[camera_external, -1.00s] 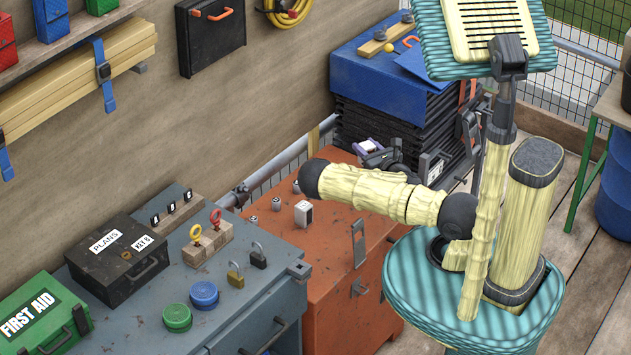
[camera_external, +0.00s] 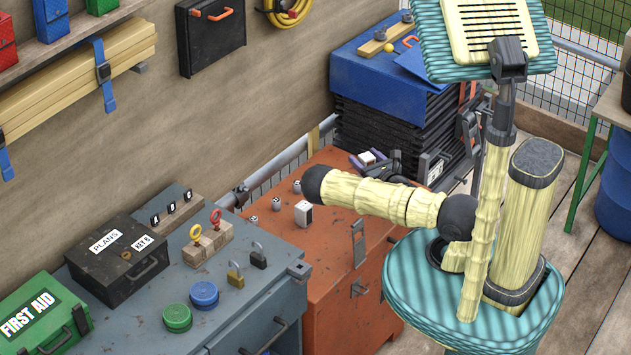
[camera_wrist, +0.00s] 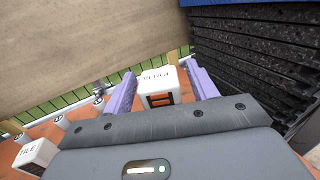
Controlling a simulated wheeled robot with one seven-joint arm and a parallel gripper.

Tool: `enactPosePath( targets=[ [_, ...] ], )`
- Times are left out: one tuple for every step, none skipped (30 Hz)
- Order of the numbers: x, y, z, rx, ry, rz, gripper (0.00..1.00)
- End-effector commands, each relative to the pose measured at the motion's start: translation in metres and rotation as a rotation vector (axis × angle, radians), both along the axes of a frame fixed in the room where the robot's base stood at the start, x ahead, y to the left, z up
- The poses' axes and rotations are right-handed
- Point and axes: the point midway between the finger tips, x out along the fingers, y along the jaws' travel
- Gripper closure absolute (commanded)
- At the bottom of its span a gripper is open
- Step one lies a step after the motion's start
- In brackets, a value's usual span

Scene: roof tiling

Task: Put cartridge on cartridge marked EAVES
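A white block-shaped cartridge (camera_wrist: 155,78) with dark and orange slots in its near face is between the purple fingers of my gripper (camera_wrist: 160,83) in the wrist view. Its top lettering is upside down and I cannot read it surely. The fingers stand apart on both sides of it, with a narrow gap at the right. In the external view this cartridge (camera_external: 367,157) shows at the back of the orange cabinet, beside my gripper (camera_external: 362,160). A second white cartridge (camera_external: 303,213) stands nearer the front left; in the wrist view it (camera_wrist: 36,152) reads TILE. No EAVES mark is legible.
The orange cabinet top (camera_external: 325,185) carries small grey cylinders (camera_external: 276,203) at the left. A stack of black sheets (camera_external: 385,120) rises close behind and right of my gripper. A grey cabinet (camera_external: 240,305) with locks and round tins adjoins at the left.

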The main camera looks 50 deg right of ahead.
Motion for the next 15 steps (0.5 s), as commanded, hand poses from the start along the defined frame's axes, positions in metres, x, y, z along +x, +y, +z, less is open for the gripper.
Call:
enactPosePath(
  targets=[
    [0.000, 0.000, 0.000, 0.000, 0.000, 0.000, 0.42],
    [0.000, 0.000, 0.000, 0.000, 0.000, 0.000, 0.42],
    [0.000, 0.000, 0.000, 0.000, 0.000, 0.000, 0.42],
    [0.000, 0.000, 0.000, 0.000, 0.000, 0.000, 0.42],
    [0.000, 0.000, 0.001, 0.000, 0.000, 0.000, 0.42],
    [0.000, 0.000, 0.002, 0.000, 0.000, 0.000, 0.42],
    [0.000, 0.000, 0.003, 0.000, 0.000, 0.000, 0.42],
    [0.000, 0.000, 0.005, 0.000, -0.001, 0.000, 0.42],
    [-0.003, 0.001, 0.003, -0.001, 0.001, -0.001, 0.42],
    [-0.007, 0.002, 0.002, 0.000, 0.002, -0.002, 0.42],
    [-0.010, 0.004, 0.002, -0.001, 0.004, -0.002, 0.42],
    [-0.016, 0.006, 0.001, -0.001, 0.005, -0.001, 0.42],
    [-0.020, 0.008, 0.001, -0.001, 0.006, -0.002, 0.42],
    [-0.025, 0.010, 0.001, -0.001, 0.006, -0.002, 0.42],
    [-0.032, 0.012, 0.001, -0.002, 0.005, -0.003, 0.42]
  ],
)
